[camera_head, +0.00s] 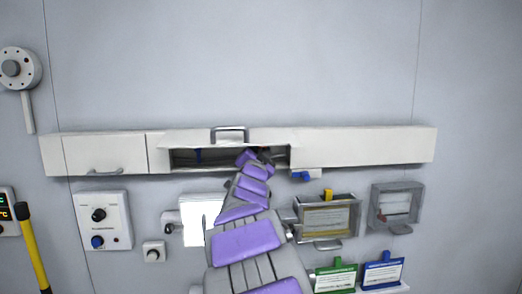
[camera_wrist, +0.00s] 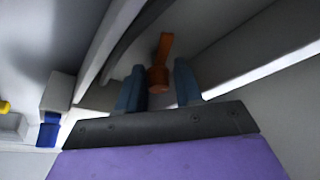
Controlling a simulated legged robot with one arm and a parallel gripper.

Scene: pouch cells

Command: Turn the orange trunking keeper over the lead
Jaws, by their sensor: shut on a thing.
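The orange trunking keeper (camera_wrist: 160,62) shows in the wrist view, with a round end and a flat arm pointing up and away. My gripper (camera_wrist: 160,86) has its two blue-grey fingers on either side of the round end, shut on it. In the head view my gripper (camera_head: 265,154) reaches into the open section of the white wall trunking (camera_head: 365,146); the keeper is not clear there. A dark curved strip runs along the trunking in the wrist view, but I cannot tell whether it is the lead.
A raised flap with a handle (camera_head: 230,134) is above the opening. A small white box with a blue part (camera_head: 302,176) is just below the trunking. Grey framed holders (camera_head: 326,217) and a white control panel (camera_head: 103,220) are lower on the wall.

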